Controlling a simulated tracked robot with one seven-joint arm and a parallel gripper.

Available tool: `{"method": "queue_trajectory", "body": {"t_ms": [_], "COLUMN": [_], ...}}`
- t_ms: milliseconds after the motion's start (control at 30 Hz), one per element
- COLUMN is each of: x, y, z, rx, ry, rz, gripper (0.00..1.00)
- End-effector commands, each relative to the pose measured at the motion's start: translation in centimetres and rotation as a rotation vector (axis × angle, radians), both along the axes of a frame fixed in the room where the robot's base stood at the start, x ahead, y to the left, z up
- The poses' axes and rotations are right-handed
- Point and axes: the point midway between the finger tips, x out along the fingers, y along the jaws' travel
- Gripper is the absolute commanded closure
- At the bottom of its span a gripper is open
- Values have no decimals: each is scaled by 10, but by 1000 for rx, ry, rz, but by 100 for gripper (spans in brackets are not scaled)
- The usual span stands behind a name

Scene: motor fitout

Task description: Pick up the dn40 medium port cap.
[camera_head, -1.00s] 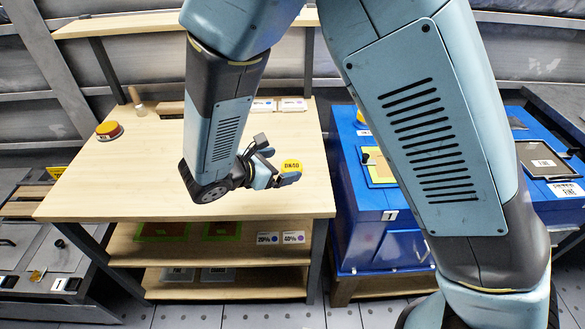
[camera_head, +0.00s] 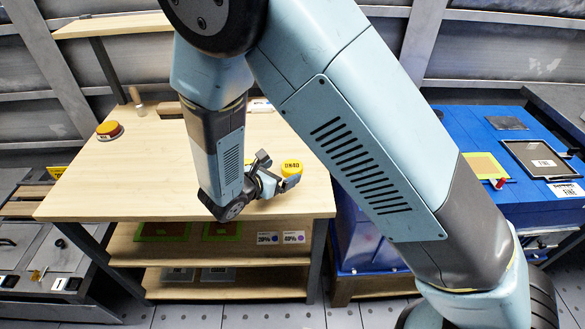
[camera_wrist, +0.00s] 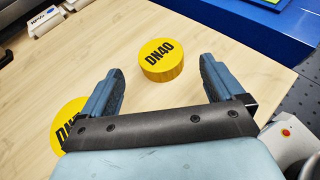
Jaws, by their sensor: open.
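The yellow round cap marked DN40 (camera_wrist: 161,62) lies flat on the wooden table, ahead of the gap between my fingers in the wrist view. It also shows in the head view (camera_head: 291,168), near the table's right edge. My gripper (camera_wrist: 161,72) is open and empty, with one finger to each side of the line to the cap. The cap appears at about the fingertips; contact is not visible. In the head view my gripper (camera_head: 277,171) is low over the table beside the cap. A second yellow cap (camera_wrist: 66,118) is partly hidden behind my left finger, its label only partly readable.
The wooden table (camera_head: 120,185) has free room at left. A yellow and red round item (camera_head: 109,130) stands at its back left. A blue bench (camera_head: 470,140) with trays stands to the right. A white labelled item (camera_wrist: 44,20) lies at upper left in the wrist view.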

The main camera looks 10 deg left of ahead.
Motion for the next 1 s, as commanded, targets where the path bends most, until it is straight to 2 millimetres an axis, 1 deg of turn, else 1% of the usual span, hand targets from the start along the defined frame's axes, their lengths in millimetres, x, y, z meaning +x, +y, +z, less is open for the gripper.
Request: {"method": "queue_trajectory", "body": {"t_ms": [167, 400, 500, 767, 1000], "x": [7, 33, 41, 44, 44], "y": [-4, -16, -20, -21, -21], "z": [-4, -18, -22, -23, -23], "rx": [0, 0, 1, 2, 1], "ry": [0, 0, 0, 0, 0], "rz": [-2, -3, -3, -2, -3], "gripper": [5, 5, 5, 6, 29]}}
